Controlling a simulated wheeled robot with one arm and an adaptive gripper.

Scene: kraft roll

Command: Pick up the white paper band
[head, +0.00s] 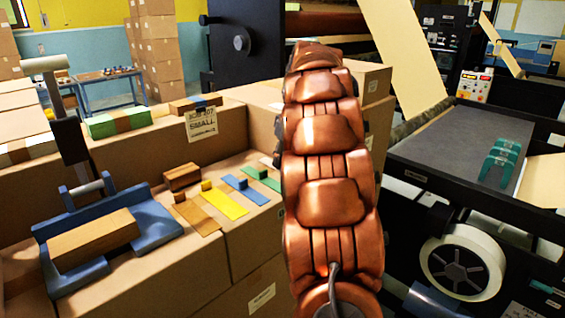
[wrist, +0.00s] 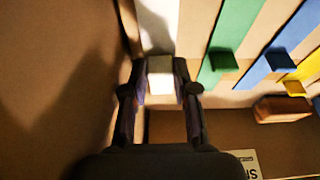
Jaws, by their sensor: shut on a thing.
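The white paper band (wrist: 157,25) runs up from my gripper to the top edge in the wrist view, lying along the cardboard. My gripper (wrist: 160,80) is shut on the white block-like tab at the band's near end, one finger on each side. In the head view my copper-coloured arm hides the gripper and most of the white band. Whether the band is lifted off the cardboard cannot be told.
A green band (head: 263,179), blue band (head: 245,188), yellow band (head: 224,204) and brown band (head: 195,216) lie alongside on the cardboard box. A small wooden block (head: 182,177) is near them. A blue cradle (head: 165,234) stands left; a dark machine bed (head: 455,145) right.

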